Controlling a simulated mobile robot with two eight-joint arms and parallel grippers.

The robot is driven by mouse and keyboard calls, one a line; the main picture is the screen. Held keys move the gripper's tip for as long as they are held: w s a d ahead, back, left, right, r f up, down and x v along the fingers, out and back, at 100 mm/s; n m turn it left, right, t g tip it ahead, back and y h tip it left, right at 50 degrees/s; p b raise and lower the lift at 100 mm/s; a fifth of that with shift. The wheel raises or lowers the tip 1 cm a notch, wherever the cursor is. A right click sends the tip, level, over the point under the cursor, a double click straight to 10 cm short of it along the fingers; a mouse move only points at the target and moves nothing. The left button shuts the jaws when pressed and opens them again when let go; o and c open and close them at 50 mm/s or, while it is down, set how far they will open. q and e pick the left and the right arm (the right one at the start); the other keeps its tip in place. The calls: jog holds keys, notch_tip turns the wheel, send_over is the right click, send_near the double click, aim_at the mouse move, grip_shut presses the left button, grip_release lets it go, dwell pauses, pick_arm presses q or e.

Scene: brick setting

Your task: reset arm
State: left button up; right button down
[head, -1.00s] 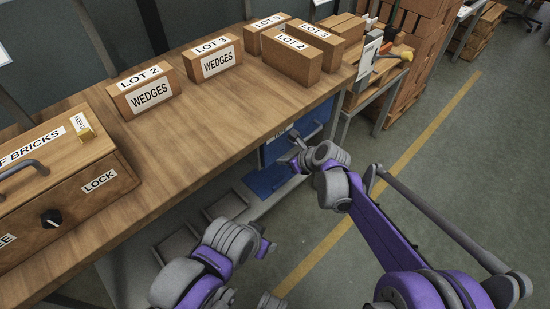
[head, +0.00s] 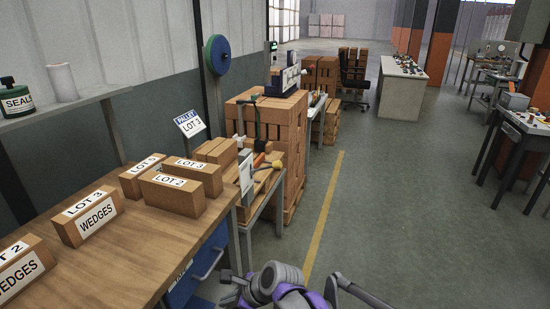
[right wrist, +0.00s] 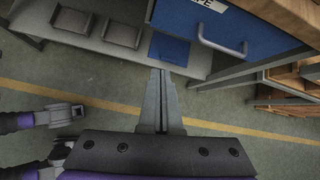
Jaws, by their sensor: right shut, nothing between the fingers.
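My right gripper (head: 232,287) shows at the bottom of the head view, in front of the workbench and low beside its blue drawer. In the right wrist view its two grey fingers (right wrist: 161,100) lie together, shut with nothing between them. They point toward the blue drawer unit and touch nothing that I can see. Grey and purple parts of my own body show at the left of the right wrist view, but I cannot make out left fingers there. The head view does not show my left gripper.
The wooden workbench (head: 135,240) carries several labelled boxes, including a WEDGES box (head: 88,215). The blue drawer (right wrist: 205,25) has a handle close to my right fingers. A small side table (head: 262,190) and brick stacks (head: 285,125) stand beyond. The floor (head: 400,200) to the right is open.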

jog(key=s+d+f+n+t+h, duration=0.1)
jog(key=s+d+n+h, duration=0.2)
jog(key=s+d+n, duration=0.6)
jog(key=s+d+f+n+h, duration=0.2)
jog(key=s+d+n, duration=0.2)
jog(key=s+d, duration=0.55)
jog(key=s+d+f+n+t+h, duration=0.1)
jog(key=s+d+n+h, duration=0.35)
jog(key=d, duration=0.85)
pick_arm(q)
notch_tip(320, 180, up, 15)
jog(key=w+p, duration=0.2)
jog(key=p, duration=1.1)
jog(key=shift+f+t, duration=0.2)
jog(key=shift+t, duration=0.1)
pick_arm(e)
notch_tip(320, 180, up, 14)
jog(key=w+n+y, duration=0.1)
jog(key=w, duration=0.1)
jog(key=shift+w+r+n+y, duration=0.25)
jog(key=shift+n+y, duration=0.1)
jog(key=shift+s, duration=0.1)
